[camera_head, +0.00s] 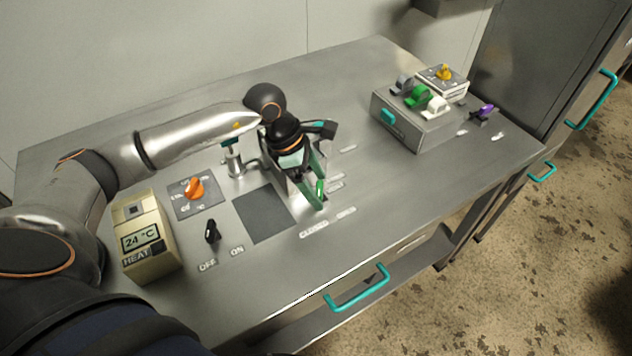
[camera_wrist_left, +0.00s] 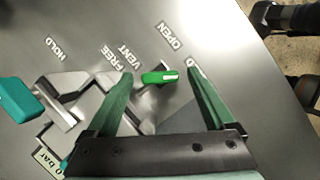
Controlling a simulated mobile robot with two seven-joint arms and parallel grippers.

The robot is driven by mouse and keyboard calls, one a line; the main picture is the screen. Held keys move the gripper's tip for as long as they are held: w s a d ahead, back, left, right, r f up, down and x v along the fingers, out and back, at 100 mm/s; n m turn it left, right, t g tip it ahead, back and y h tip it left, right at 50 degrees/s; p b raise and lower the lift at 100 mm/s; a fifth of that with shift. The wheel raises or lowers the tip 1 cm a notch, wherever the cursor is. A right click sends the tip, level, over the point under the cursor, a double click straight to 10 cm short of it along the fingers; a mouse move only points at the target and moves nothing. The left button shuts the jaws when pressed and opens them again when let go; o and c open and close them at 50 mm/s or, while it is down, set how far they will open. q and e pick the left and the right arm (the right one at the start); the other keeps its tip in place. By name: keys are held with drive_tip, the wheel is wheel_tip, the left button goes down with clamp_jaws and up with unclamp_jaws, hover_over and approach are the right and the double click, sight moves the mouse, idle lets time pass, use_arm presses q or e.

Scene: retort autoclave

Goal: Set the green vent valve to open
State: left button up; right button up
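The green vent valve handle (camera_wrist_left: 160,77) lies between the two fingers of my left gripper (camera_wrist_left: 161,72) in the left wrist view. Its white mark points right, toward a label mostly hidden by the right finger. The OPEN label (camera_wrist_left: 170,38) is above it and the VENT label (camera_wrist_left: 123,54) to its upper left. The fingers are spread, with gaps on both sides of the handle. In the head view the left gripper (camera_head: 320,191) reaches down over the green handle (camera_head: 320,187), near the CLOSED label (camera_head: 314,229). My right gripper does not show.
An orange knob (camera_head: 195,188), a black switch (camera_head: 211,232) and a beige heat display (camera_head: 147,243) stand left on the steel bench (camera_head: 300,280). A grey box (camera_head: 413,127) with coloured levers stands at the right.

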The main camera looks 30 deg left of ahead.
use_arm(q)
drive_tip(key=c, duration=1.3)
drive_tip(key=shift+c, duration=0.2)
